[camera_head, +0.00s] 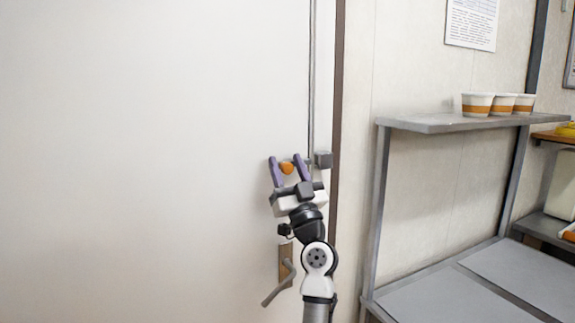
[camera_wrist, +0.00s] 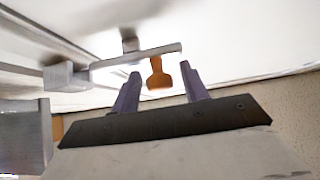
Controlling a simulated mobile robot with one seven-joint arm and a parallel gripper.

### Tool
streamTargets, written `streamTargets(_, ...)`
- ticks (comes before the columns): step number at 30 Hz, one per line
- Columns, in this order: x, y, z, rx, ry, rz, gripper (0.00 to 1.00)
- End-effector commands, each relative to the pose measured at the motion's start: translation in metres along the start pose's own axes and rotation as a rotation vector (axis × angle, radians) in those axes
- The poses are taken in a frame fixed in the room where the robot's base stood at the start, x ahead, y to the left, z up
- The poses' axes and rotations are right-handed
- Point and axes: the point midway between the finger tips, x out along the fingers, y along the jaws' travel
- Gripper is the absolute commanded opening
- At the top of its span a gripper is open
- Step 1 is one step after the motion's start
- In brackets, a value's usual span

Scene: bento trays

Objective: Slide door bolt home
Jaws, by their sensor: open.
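The door bolt shows in the wrist view as a grey metal bar (camera_wrist: 112,60) on the white door (camera_head: 150,150), with an orange knob (camera_wrist: 157,74). The knob also shows in the head view (camera_head: 287,168). My gripper (camera_head: 285,158) is open, its two purple fingers on either side of the knob with gaps visible in the wrist view (camera_wrist: 161,80). A grey block (camera_wrist: 65,76) lies at the bar's left end in the wrist view; I cannot tell whether the bar enters it. A grey block (camera_head: 323,160) sits near the door's right edge in the head view.
A lever handle (camera_head: 281,283) is below my gripper on the door. The dark door frame edge (camera_head: 337,130) runs just right. A metal shelf rack (camera_head: 425,124) with white and orange cups (camera_head: 478,104) stands further right. The door surface to the left is clear.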

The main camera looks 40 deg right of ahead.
Motion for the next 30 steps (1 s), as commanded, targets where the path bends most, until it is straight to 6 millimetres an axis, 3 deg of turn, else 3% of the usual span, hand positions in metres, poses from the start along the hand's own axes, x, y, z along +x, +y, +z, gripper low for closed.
streamTargets(4, 0.0, 0.0, 0.0, 0.0, 0.0, 0.0, 0.42)
streamTargets(14, -0.001, 0.0, 0.0, 0.0, 0.0, 0.0, 0.0)
streamTargets(22, -0.003, 0.004, 0.002, -0.001, 0.0, 0.0, 0.0)
streamTargets(30, -0.004, 0.029, 0.004, -0.002, 0.001, -0.001, 0.0)
